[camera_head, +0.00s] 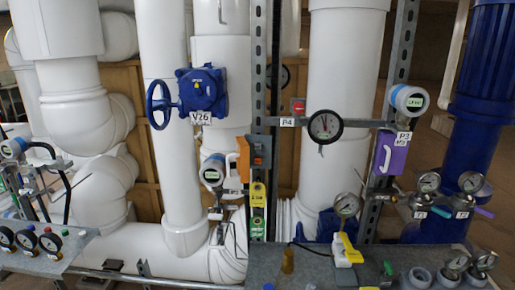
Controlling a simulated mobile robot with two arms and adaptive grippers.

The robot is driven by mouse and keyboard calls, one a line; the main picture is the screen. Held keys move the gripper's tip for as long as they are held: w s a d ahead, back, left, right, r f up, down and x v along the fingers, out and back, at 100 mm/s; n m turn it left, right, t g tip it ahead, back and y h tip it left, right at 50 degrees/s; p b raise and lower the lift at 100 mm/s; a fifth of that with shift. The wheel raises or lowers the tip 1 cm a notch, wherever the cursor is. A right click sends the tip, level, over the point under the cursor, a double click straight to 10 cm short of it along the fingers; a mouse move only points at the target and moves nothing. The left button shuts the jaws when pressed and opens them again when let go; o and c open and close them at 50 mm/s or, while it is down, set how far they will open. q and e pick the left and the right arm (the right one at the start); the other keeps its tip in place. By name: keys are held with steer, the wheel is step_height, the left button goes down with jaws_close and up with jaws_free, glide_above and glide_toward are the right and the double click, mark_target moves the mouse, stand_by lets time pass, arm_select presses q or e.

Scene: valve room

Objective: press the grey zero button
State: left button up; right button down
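I cannot make out a grey zero button for certain at this size. A dark grey box (261,150) with small red marks is fixed to the perforated steel post, beside an orange part (242,158). A round digital display (212,173) is to its left, and another digital display (411,100) is at the upper right. A dial gauge (325,127) with a black rim and a needle is in the middle, right of the label P4. Neither of my grippers shows in the head view.
A blue valve actuator (203,90) with a handwheel is on the white pipes. A purple box (388,154) is at the right. A grey bench (265,259) with a yellow-and-white fitting (346,248) and small gauges crosses the front. More gauges (50,243) stand at lower left.

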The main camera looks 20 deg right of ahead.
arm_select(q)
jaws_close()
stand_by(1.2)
